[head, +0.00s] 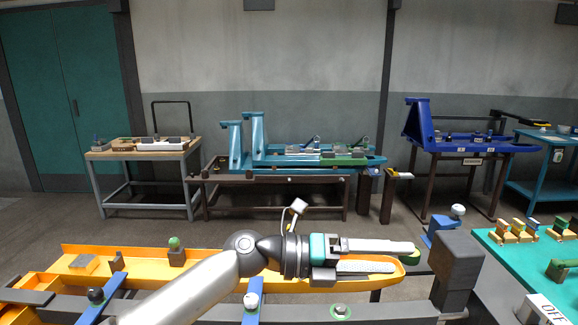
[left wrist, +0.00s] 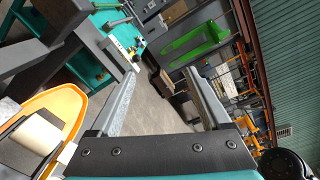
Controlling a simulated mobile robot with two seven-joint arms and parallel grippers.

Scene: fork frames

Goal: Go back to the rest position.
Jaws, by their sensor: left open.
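My left gripper (head: 408,257) reaches in from the left in the head view and points to the right. Its two long grey fingers are apart with nothing between them. It is held above the right end of the orange tray (head: 130,254). In the left wrist view, the gripper (left wrist: 165,80) shows its fingers spread wide, with open floor seen between them. My right gripper is not in view.
A dark post (head: 457,262) stands just right of my left gripper. A teal table (head: 500,262) with several small blocks lies at right. A blue bench (head: 470,145), a teal fixture (head: 300,160) and a small table (head: 145,150) stand behind, across open floor.

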